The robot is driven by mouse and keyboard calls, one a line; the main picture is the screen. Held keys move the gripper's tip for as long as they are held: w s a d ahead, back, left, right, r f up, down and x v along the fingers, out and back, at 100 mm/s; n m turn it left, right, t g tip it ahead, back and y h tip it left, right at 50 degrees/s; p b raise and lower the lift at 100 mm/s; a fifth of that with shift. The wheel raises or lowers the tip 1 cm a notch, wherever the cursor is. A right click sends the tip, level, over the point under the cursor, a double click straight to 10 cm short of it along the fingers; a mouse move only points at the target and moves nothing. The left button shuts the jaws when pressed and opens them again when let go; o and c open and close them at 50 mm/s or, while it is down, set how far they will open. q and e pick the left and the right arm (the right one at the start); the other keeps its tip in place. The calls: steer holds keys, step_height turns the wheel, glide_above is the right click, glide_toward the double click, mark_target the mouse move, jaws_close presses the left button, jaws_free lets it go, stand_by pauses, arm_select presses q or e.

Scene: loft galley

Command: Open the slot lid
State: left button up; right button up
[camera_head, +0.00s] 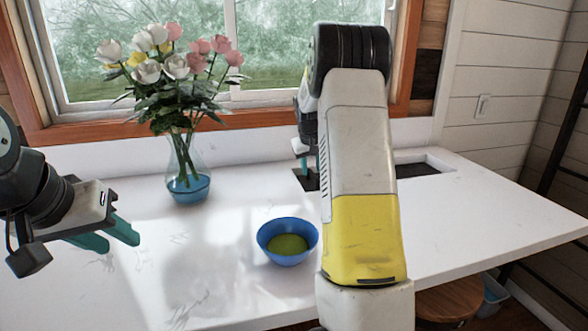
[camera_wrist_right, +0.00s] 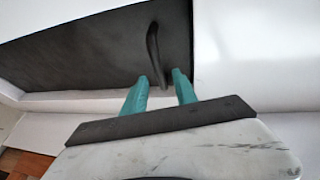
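The slot lid (camera_wrist_right: 90,55) is a dark flat panel in a white-edged opening in the counter. Its curved dark handle (camera_wrist_right: 153,45) stands up from it in the right wrist view. In the head view, parts of the dark slot area (camera_head: 418,169) show either side of my right arm, which hides the middle. My right gripper (camera_wrist_right: 161,77) is open, with its teal fingertips on either side of the handle's near end; contact cannot be told. In the head view its fingertips (camera_head: 304,166) are partly hidden. My left gripper (camera_head: 122,240) is open and empty, left of the bowl.
A blue bowl (camera_head: 274,229) with green contents stands on the white counter (camera_head: 225,285), left of my right forearm. A glass vase (camera_head: 188,180) of pink, white and yellow flowers stands near the window. The counter's front left is clear. A wooden stool (camera_head: 450,300) is below the counter.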

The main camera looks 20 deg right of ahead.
steer(key=shift+w+f, duration=0.2)
steer(key=shift+f, duration=0.15)
jaws_close()
stand_by(1.2)
